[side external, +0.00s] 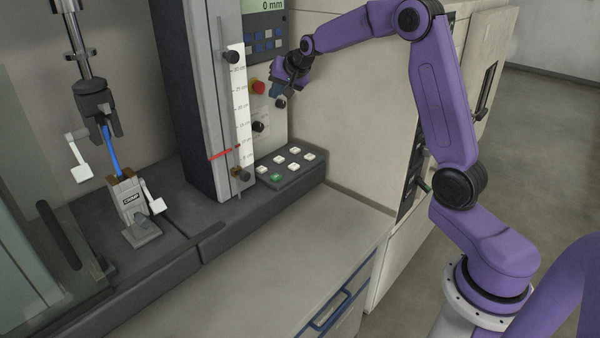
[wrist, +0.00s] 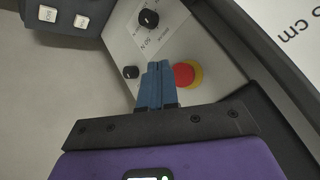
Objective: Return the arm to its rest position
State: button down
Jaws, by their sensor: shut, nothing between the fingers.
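My gripper (side external: 278,95) is at the end of the purple arm, in front of the machine's control panel in the side external view. In the wrist view its blue fingers (wrist: 157,84) are together with nothing between them. They point at the panel, close to the red emergency button (wrist: 184,74) and two black knobs (wrist: 149,18) in that picture. I cannot tell whether the fingertips touch the panel. The red button also shows in the side external view (side external: 258,87). The blue cable sample (side external: 111,150) is held between the upper clamp (side external: 97,103) and the lower clamp (side external: 132,205), well left of my gripper.
The machine's dark column (side external: 203,100) with a white scale (side external: 240,110) and red pointer stands left of the gripper. A keypad (side external: 284,165) with several white keys and a green one lies below. A clear shield (side external: 25,260) is at far left. The front bench top (side external: 290,260) is bare.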

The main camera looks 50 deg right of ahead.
jog(key=s+a+f+n+g+y, duration=0.2)
jog(key=s+a+n, duration=0.3)
jog(key=s+a, duration=0.6)
jog(key=s+a+f+n+g+y, duration=0.1)
jog(key=s+a+n+g, duration=0.3)
jog(key=s+a, duration=0.65)
jog(key=s+d+f+n+g+h, duration=0.1)
jog(key=s+n, duration=0.5)
jog(key=s, duration=0.7)
jog(key=s+d+f+n+g, duration=0.1)
jog(key=s+n, duration=0.5)
jog(key=s, duration=0.7)
notch_tip(320, 180, down, 3)
jog(key=shift+s+d+r+g+h, duration=0.15)
jog(key=shift+s+d+g+h, duration=0.2)
jog(key=shift+d, duration=0.4)
